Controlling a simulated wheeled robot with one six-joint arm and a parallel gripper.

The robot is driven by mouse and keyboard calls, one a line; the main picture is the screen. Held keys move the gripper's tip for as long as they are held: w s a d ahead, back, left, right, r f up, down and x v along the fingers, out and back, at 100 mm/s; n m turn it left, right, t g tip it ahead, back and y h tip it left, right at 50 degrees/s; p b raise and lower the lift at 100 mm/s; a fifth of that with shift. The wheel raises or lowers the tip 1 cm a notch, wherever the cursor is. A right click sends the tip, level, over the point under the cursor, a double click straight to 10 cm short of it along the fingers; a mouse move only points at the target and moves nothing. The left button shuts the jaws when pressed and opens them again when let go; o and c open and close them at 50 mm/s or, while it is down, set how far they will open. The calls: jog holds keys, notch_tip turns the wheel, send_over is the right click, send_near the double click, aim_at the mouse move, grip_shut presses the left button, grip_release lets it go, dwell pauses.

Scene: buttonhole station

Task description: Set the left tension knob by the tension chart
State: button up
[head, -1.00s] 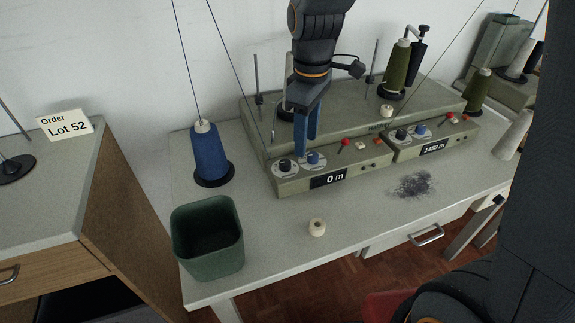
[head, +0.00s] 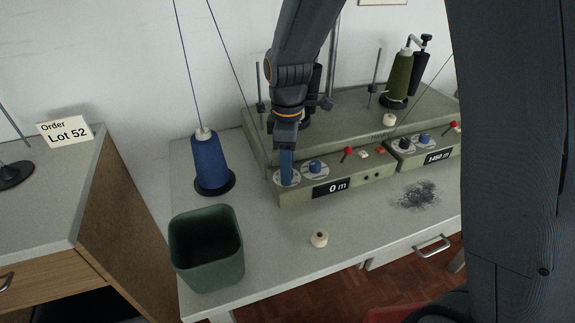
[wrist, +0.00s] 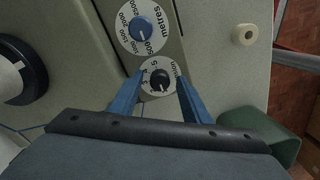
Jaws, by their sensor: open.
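The left tension knob (wrist: 159,79) is small and black with a white pointer mark, on a round white dial with markings too small to read surely. In the wrist view it sits between the two blue fingers of my gripper (wrist: 160,88), which are open, one either side, with gaps showing. In the head view my gripper (head: 286,166) points down over the left dial (head: 287,179) of the left unit and hides the knob. A blue knob (wrist: 142,30) on a metres dial is beside it; it also shows in the head view (head: 315,166). I cannot identify a tension chart.
The left unit's display (head: 331,188) reads 0 m. A blue thread cone (head: 209,163) and a green bin (head: 207,250) stand to the left. A small cream spool (head: 319,239) and a dark thread tangle (head: 420,194) lie in front. A sign (head: 65,132) reads Order Lot 52.

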jog(key=c, duration=1)
jog(key=shift+c, duration=0.2)
